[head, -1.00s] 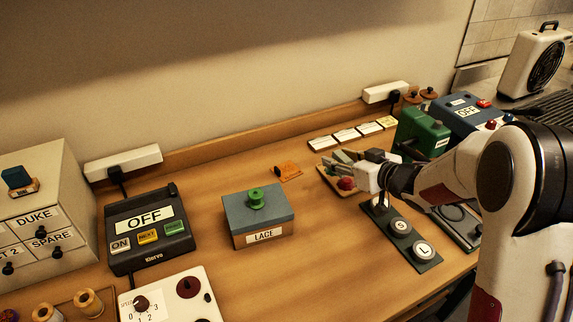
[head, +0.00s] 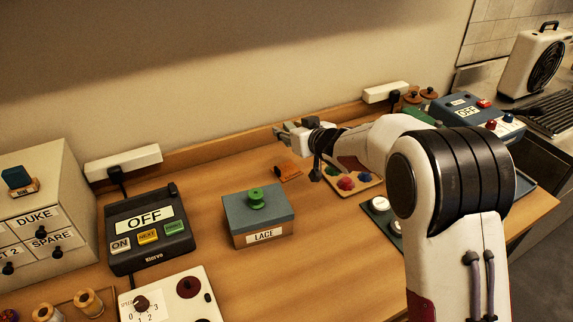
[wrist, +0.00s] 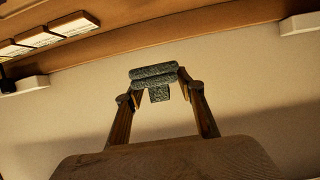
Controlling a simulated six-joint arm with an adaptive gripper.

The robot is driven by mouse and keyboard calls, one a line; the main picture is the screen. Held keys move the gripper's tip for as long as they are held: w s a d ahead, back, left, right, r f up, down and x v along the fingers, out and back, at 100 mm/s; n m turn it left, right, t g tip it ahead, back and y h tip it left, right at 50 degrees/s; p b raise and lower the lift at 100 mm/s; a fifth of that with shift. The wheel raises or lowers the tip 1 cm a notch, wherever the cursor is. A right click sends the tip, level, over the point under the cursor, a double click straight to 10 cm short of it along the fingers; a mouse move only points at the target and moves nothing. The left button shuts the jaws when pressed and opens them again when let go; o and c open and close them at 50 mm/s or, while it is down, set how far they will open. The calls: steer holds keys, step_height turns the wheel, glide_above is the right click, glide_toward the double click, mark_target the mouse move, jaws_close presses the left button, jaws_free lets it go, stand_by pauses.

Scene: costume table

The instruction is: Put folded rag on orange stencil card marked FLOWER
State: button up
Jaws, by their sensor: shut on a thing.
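My gripper (head: 285,132) is raised near the back wall, above and behind the orange stencil card in the head view. In the wrist view my gripper (wrist: 154,84) is shut on a grey speckled folded rag (wrist: 153,74), held between the fingertips and clear of any surface. In the head view the rag cannot be told apart from the fingers. The orange stencil card (head: 290,170) lies on the table, left of the paint palette, with a small dark part at its left end. Its lettering is too small to read.
A paint palette (head: 346,184) with coloured blobs lies right of the card, under my arm. A power strip (head: 386,92) is at the back. The table between box and card is clear.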

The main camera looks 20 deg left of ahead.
glide_above(290, 175)
step_height(290, 175, down, 6)
steer(key=shift+f, duration=0.15)
stand_by(0.5)
steer(key=shift+s, duration=0.1)
steer(key=shift+f, duration=1.9)
steer(key=shift+f, duration=0.55)
steer(key=o, duration=1.1)
steer(key=shift+r, duration=0.1)
